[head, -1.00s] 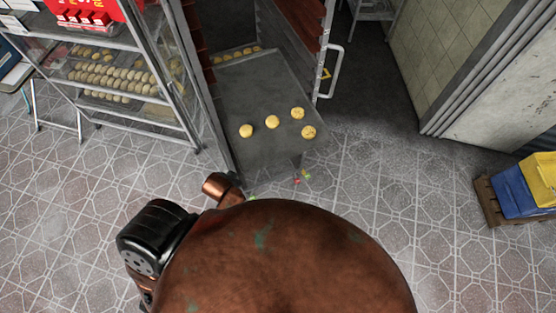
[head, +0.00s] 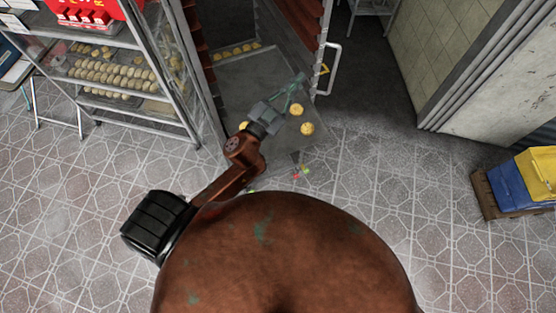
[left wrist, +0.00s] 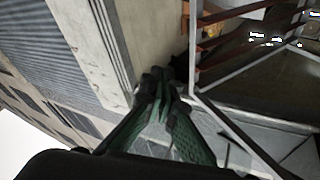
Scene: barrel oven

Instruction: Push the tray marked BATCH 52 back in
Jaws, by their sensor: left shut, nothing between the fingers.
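A grey tray (head: 236,88) sticks out of the tall rack in the head view, with a few round yellow cookies (head: 307,129) on it. No BATCH 52 mark can be read. My left gripper (head: 298,80) is over the tray in the head view, its green fingers pointing up and right. The fingers are shut and empty. They also show in the left wrist view (left wrist: 160,88). My left forearm hides part of the tray and some cookies. I cannot tell whether the fingers touch the tray. My right gripper is not in view.
A white door handle (head: 333,68) stands right of the tray. A metal rack (head: 160,115) with several trays of dough pieces stands at the left. Blue and yellow crates (head: 520,188) sit at the far right.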

